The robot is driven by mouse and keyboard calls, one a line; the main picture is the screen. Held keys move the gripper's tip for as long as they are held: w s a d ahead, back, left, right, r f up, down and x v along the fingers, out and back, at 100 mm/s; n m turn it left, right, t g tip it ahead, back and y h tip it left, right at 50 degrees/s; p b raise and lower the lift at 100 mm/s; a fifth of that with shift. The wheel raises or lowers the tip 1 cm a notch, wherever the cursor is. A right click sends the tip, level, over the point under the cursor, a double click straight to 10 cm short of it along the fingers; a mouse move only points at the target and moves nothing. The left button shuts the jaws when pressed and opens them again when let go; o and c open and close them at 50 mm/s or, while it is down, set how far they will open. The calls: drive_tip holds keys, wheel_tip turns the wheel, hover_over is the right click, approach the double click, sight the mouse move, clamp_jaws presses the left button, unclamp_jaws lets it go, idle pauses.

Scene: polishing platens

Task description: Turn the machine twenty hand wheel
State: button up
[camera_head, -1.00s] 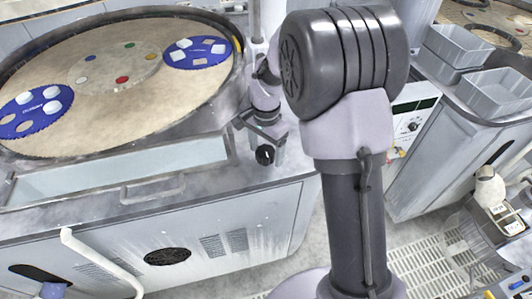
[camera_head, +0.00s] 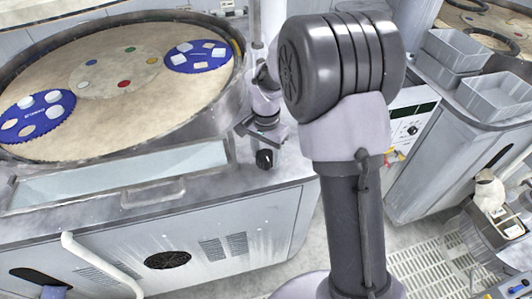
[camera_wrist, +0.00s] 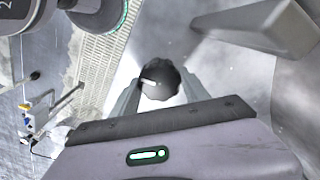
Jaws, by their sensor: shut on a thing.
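The hand wheel (camera_head: 264,159) is a small black knob with a pale mark, at the right front corner of the left machine's top. In the wrist view the hand wheel (camera_wrist: 160,78) shows its dark, scalloped face between my two fingers. My gripper (camera_wrist: 160,90) is shut on it, one finger on each side. In the head view my gripper (camera_head: 263,141) reaches the knob from behind, and the wrist hides part of that area. A label with the machine's number cannot be read.
The left machine has a round tan platen (camera_head: 130,75) with blue carriers (camera_head: 37,117) and a front trough (camera_head: 120,172). Grey bins (camera_head: 495,97) stand on the right machine. Pale grated floor (camera_head: 435,255) lies between the machines. My arm blocks the centre.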

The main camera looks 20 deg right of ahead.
sight(265, 155)
drive_tip(key=n+p, duration=0.2)
drive_tip(key=n, duration=0.2)
drive_tip(key=shift+r, duration=0.15)
drive_tip(key=n+p, duration=0.1)
drive_tip(key=n, duration=0.3)
drive_tip(key=shift+p, duration=0.3)
drive_tip(key=n+p, duration=0.1)
drive_tip(key=n, duration=0.3)
drive_tip(key=shift+w+a+p, duration=0.1)
drive_tip(key=shift+p, duration=0.3)
drive_tip(key=shift+n+p, duration=0.65)
drive_tip(key=shift+n, duration=1.45)
drive_tip(key=o, duration=1.4)
drive_tip(key=shift+c, duration=0.2)
wheel_tip(265, 155, up, 17)
drive_tip(key=p, duration=0.4)
